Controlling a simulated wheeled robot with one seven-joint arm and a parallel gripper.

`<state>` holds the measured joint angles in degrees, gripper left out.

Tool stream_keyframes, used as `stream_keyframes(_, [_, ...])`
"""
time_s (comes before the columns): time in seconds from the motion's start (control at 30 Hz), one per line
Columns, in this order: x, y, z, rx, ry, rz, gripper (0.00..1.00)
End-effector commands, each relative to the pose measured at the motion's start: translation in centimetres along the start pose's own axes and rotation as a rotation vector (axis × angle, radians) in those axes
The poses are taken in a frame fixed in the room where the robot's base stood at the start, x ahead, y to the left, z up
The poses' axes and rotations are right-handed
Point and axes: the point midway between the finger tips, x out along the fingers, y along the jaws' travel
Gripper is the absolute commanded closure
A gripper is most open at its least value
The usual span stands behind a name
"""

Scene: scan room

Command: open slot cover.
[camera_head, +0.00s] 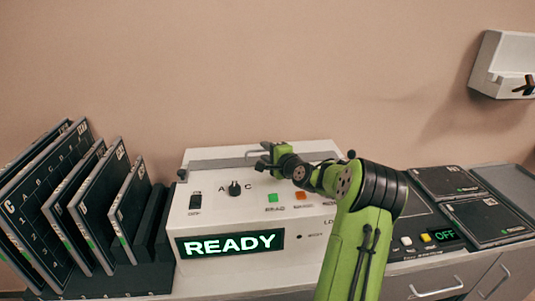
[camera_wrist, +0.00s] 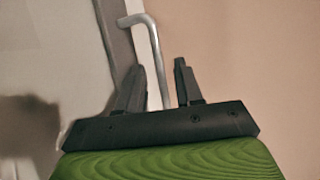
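The white scanner box (camera_head: 208,206) with a lit READY display stands in the middle of the counter. A grey strip (camera_head: 215,162), seemingly the slot cover, runs along its top rear edge. My gripper (camera_head: 264,158) is over this strip, left of its right end. In the wrist view, my gripper (camera_wrist: 160,75) has its two dark fingers apart, with a bent metal bar handle (camera_wrist: 153,45) showing between or just beyond them. I cannot tell whether the fingers touch the bar.
Several dark cassette plates (camera_head: 87,205) stand in a rack left of the box. A white wall unit (camera_head: 502,65) hangs upper right.

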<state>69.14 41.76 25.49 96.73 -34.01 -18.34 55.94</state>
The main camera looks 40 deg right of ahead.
Motion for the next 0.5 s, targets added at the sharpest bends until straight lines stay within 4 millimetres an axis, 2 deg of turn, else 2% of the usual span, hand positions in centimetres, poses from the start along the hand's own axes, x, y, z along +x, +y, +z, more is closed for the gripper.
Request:
stream_keyframes(0.17, [-0.03, -0.01, 0.0, -0.001, 0.0, 0.0, 0.66])
stream_keyframes(0.4, [-0.05, -0.01, 0.01, -0.001, 0.0, 0.001, 1.0])
stream_keyframes(0.5, [-0.06, 0.0, 0.0, -0.001, 0.0, 0.001, 1.0])
